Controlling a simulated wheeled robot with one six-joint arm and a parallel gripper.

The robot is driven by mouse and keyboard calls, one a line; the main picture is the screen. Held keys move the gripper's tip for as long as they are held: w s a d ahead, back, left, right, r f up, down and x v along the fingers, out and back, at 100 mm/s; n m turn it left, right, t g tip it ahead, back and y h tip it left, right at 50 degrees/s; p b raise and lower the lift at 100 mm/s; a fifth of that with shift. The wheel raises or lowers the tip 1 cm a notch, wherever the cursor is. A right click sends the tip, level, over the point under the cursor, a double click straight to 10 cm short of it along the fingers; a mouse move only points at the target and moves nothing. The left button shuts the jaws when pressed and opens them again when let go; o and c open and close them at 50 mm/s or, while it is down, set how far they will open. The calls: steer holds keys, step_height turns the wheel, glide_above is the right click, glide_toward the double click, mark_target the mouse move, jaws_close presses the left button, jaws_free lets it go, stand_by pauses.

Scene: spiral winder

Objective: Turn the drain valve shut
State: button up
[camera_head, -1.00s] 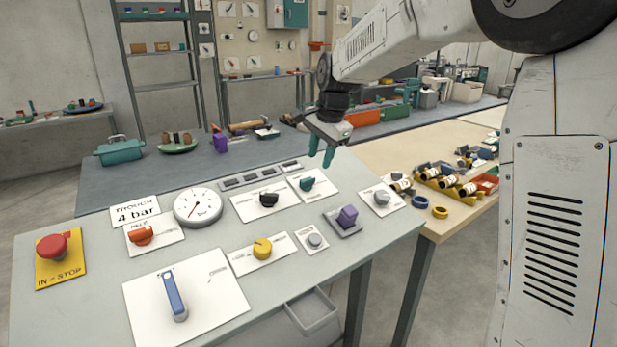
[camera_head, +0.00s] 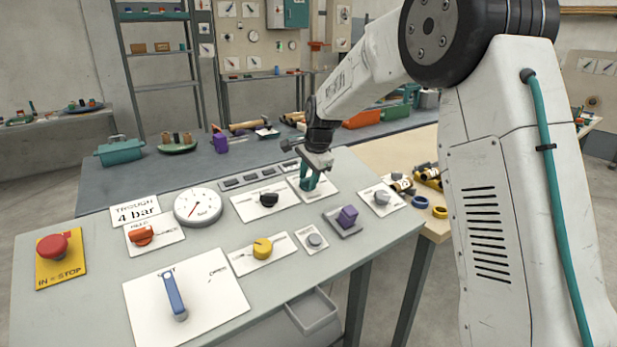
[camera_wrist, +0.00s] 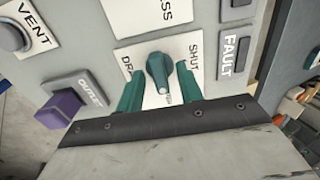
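The drain valve is a teal knob (camera_wrist: 158,72) on a white plate marked "SHUT" on the right, with a partly hidden label starting "DR" on the left, in the wrist view. The knob stands roughly upright in that picture, with a white mark at its lower end. My gripper (camera_wrist: 157,80) has one teal finger on each side of the knob, with a small gap on both sides; it is open. In the head view my gripper (camera_head: 309,180) is down at the valve's plate (camera_head: 325,191) and mostly hides the knob.
Close by are a black knob (camera_head: 268,199), a purple outlet knob (camera_head: 347,216), a grey vent button (camera_head: 315,240) and a "FAULT" tile (camera_wrist: 234,56). A gauge (camera_head: 198,207), yellow knob (camera_head: 262,247), blue lever (camera_head: 174,296) and red stop button (camera_head: 52,246) lie farther left.

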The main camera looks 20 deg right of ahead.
jaws_close()
steer(key=n, duration=0.4)
steer(key=shift+n, duration=0.4)
steer(key=n, duration=0.9)
steer(key=shift+n, duration=2.1)
